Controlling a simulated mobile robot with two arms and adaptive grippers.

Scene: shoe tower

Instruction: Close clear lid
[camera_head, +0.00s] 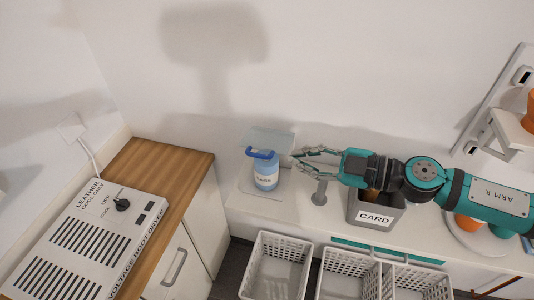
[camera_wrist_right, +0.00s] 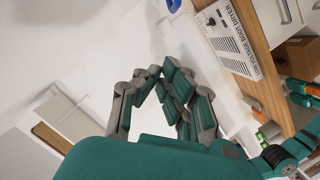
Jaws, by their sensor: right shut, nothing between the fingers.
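A clear, pale panel (camera_head: 268,138), which looks like the clear lid, stands raised behind a blue bottle (camera_head: 266,174) with a white label and blue top. A faint clear or pale base lies around the bottle. My right gripper (camera_head: 295,159) comes in from the right, its fingertips just right of the bottle's top and the panel. I cannot tell whether it touches either. Its fingers also show in the right wrist view (camera_wrist_right: 160,75), closed with nothing held. My left gripper is not in view in the head view.
A grey CARD box (camera_head: 375,218) and a grey post (camera_head: 319,192) stand below my right arm. White baskets (camera_head: 275,265) sit in front of the white ledge. A boot dryer (camera_head: 85,240) lies on the wooden counter (camera_head: 160,165) at left. The wall is close behind.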

